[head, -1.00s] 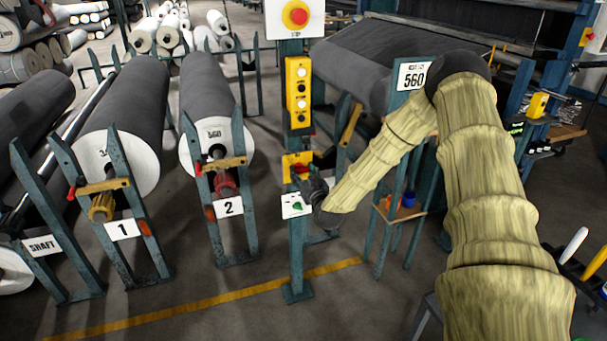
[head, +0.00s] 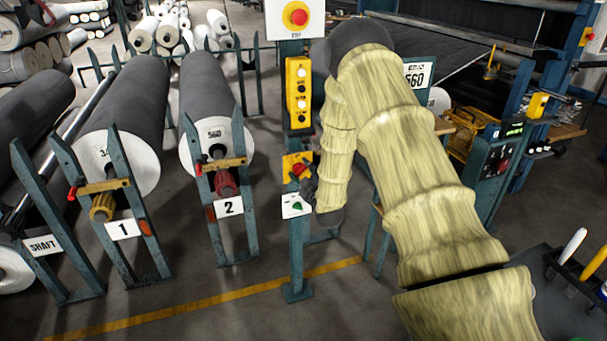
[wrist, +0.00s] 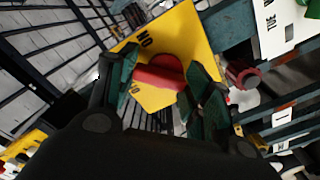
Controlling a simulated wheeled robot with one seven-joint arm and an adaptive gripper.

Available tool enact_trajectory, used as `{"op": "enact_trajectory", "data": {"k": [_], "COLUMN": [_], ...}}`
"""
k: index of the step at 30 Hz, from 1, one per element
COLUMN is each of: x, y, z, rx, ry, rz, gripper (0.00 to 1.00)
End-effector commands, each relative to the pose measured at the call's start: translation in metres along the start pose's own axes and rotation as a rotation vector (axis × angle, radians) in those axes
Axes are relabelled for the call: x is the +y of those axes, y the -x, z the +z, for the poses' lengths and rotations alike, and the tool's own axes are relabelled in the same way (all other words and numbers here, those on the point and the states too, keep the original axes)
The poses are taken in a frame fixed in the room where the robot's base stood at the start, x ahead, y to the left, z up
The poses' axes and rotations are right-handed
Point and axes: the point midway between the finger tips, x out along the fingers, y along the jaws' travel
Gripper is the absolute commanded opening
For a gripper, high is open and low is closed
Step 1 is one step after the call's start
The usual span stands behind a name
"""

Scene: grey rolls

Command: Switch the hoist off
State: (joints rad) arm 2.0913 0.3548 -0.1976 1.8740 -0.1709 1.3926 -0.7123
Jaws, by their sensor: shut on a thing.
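The hoist switch is a red handle (head: 299,170) on a yellow plate (head: 288,161), on the teal post. In the wrist view the red handle (wrist: 158,74) lies across the yellow plate (wrist: 178,40), nearly level in the picture, with lettering that seems to read ON near it. My gripper (wrist: 162,78) has one finger on each side of the handle and is shut on it. In the head view my gripper (head: 308,186) is small and dark at the post, partly covering the plate's lower right. The exact contact is hard to see.
Above the switch are a yellow button box (head: 298,92) and a red stop button (head: 296,15). A white card with a green mark (head: 296,206) is just below. Stands with grey rolls (head: 210,100) are to the left. A machine (head: 497,160) stands right of my arm.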

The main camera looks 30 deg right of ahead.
Motion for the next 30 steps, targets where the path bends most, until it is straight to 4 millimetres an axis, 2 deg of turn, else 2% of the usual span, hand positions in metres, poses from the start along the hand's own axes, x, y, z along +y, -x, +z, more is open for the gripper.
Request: {"op": "enact_trajectory", "data": {"k": [18, 30], "x": [-0.0035, -0.0035], "y": [-0.0004, 0.0001], "z": [-0.0030, -0.0039], "rx": [0.003, 0.002], "ry": [0.530, 0.771], "rz": [-0.002, -0.002], "gripper": [0.26, 0.26]}}
